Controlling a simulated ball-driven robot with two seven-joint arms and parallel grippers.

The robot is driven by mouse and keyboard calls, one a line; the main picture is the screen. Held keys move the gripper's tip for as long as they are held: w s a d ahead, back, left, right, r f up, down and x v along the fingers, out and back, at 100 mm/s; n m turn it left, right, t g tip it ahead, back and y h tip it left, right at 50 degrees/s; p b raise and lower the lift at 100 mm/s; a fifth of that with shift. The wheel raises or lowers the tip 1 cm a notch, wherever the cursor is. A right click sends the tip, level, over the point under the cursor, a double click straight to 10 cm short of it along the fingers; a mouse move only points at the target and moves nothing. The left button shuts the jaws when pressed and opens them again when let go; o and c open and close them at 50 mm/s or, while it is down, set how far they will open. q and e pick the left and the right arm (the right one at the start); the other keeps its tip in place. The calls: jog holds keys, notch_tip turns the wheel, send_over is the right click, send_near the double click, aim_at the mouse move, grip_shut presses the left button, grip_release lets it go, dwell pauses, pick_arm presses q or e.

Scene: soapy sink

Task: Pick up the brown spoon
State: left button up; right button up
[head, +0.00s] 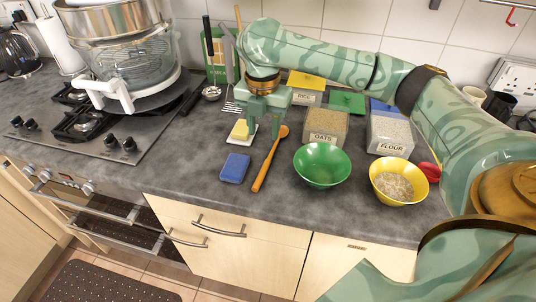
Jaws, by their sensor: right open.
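The brown spoon (268,164) lies on the grey counter, its handle pointing toward the front edge and its bowl end toward the back. My right gripper (263,128) is open, pointing down near the bowl end of the spoon, slightly to its left. One finger shows beside the yellow block and the other close to the spoon's bowl. No spoon shows between the fingers, and I cannot tell their exact height over the counter. My left gripper is not in view.
A yellow block (240,130) on a white dish and a blue block (235,168) lie left of the spoon. A green bowl (322,167), a yellow bowl (405,191) and containers labelled OATS (325,127) and FLOUR (389,137) stand right. A hob (82,125) is left.

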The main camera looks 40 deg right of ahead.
jog(key=b, duration=0.3)
send_over(265, 165)
jog(key=f, duration=0.6)
jog(key=shift+w+a+f, duration=0.1)
jog(key=shift+a+f, duration=0.15)
jog(key=shift+f, duration=0.8)
jog(key=f+b, duration=0.3)
jog(key=f, duration=0.1)
jog(key=shift+d+f+b, duration=0.2)
jog(key=shift+f+b, duration=0.1)
jog(key=shift+b, duration=0.05)
jog(key=shift+s+r, duration=0.2)
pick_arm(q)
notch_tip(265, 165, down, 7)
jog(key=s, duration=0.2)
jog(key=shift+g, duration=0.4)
pick_arm(e)
grip_shut()
